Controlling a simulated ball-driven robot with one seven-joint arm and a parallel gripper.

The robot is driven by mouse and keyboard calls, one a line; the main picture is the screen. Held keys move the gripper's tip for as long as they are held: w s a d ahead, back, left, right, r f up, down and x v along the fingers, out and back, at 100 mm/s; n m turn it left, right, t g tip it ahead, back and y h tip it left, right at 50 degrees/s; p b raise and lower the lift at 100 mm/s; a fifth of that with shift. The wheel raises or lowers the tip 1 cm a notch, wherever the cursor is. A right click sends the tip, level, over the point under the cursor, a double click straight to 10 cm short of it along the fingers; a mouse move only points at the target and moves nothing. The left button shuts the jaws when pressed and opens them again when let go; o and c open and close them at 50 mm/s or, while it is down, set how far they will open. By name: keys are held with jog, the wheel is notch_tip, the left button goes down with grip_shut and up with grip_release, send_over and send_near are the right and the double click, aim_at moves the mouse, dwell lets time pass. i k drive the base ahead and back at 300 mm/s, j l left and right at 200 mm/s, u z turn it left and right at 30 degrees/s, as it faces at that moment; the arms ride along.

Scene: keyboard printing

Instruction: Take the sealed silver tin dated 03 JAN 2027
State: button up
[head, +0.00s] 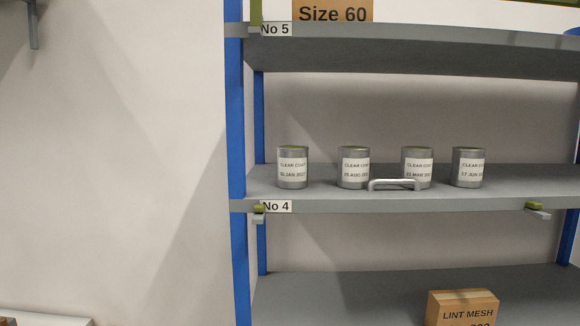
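Several silver tins with "CLEAR COAT" labels and greenish tops stand upright in a row on the shelf (330,201) beside the "No 4" label. The leftmost tin (292,168) has a date reading JAN 2027; its day digits are too small to read surely. The second tin (354,168) seems to read AUG, the third tin (417,167) MAR, and the rightmost tin (468,168) JUN. Whether each is sealed cannot be told. My gripper is not in view.
A metal handle (395,184) at the shelf's front edge partly overlaps the third tin. Blue posts (237,120) frame the rack. A "No 5" shelf (420,45) is above. A LINT MESH box (461,308) stands below. Gaps separate the tins.

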aim_at(292, 161)
jog(key=i+l+u, duration=0.3)
jog(key=i+l, duration=0.25)
jog(key=i, duration=0.25)
jog(key=i+l+u, duration=0.3)
jog(key=i+l, duration=0.45)
